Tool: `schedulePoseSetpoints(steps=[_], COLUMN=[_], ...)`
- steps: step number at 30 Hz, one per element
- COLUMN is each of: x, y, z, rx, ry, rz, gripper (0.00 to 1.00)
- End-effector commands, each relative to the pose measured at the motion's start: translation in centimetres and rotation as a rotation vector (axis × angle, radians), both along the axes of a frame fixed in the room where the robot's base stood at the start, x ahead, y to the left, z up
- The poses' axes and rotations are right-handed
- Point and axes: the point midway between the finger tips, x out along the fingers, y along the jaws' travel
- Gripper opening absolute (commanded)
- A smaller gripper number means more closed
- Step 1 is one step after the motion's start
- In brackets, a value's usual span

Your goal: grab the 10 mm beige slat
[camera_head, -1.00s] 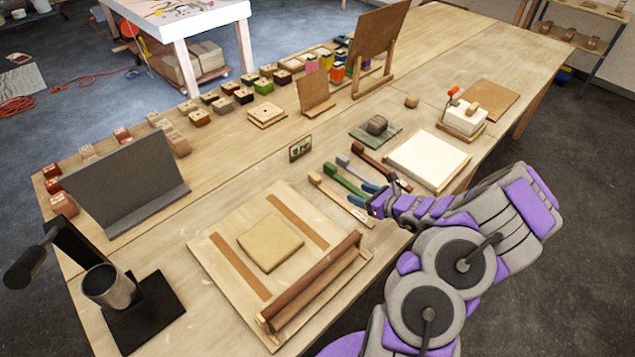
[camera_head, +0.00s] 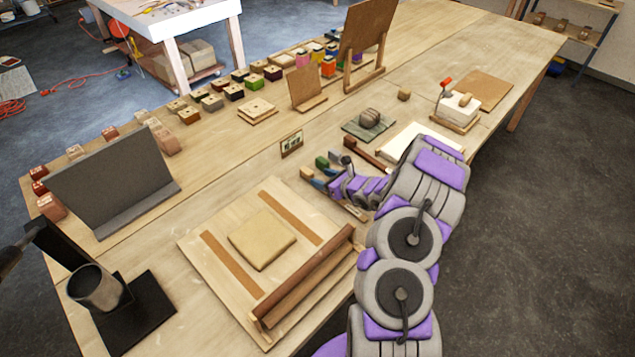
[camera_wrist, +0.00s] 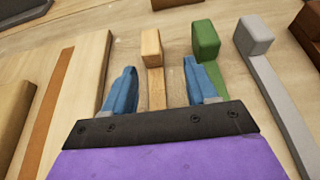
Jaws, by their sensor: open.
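The beige slat (camera_wrist: 156,87) lies on the table in the wrist view, a thin light-wood strip with a small block at its far end. My gripper (camera_wrist: 160,80) is open, with one blue finger on each side of this slat. The slat's near part is hidden under the gripper body. I cannot tell whether the fingers touch the table. In the head view the slat's block end (camera_head: 306,173) shows just beyond my gripper (camera_head: 327,184), and my arm covers much of the row of slats.
A green slat (camera_wrist: 206,45) lies right of the beige one, close to the right finger. A grey slat (camera_wrist: 262,50) and a brown piece (camera_wrist: 308,32) lie further right. On the left is a board (camera_wrist: 92,75) with an orange-brown strip.

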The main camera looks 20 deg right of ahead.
Motion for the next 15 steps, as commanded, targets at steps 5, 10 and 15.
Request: schedulePoseSetpoints(steps=[5,10,15], x=[1.9,2.9,3.0], y=[1.4,1.7,1.4], z=[-1.3,-1.5,-1.5], rx=[-0.003,-0.001,0.002], ry=[0.005,0.003,0.001], rz=[0.005,0.003,0.001], gripper=[0.57,0.57,0.57])
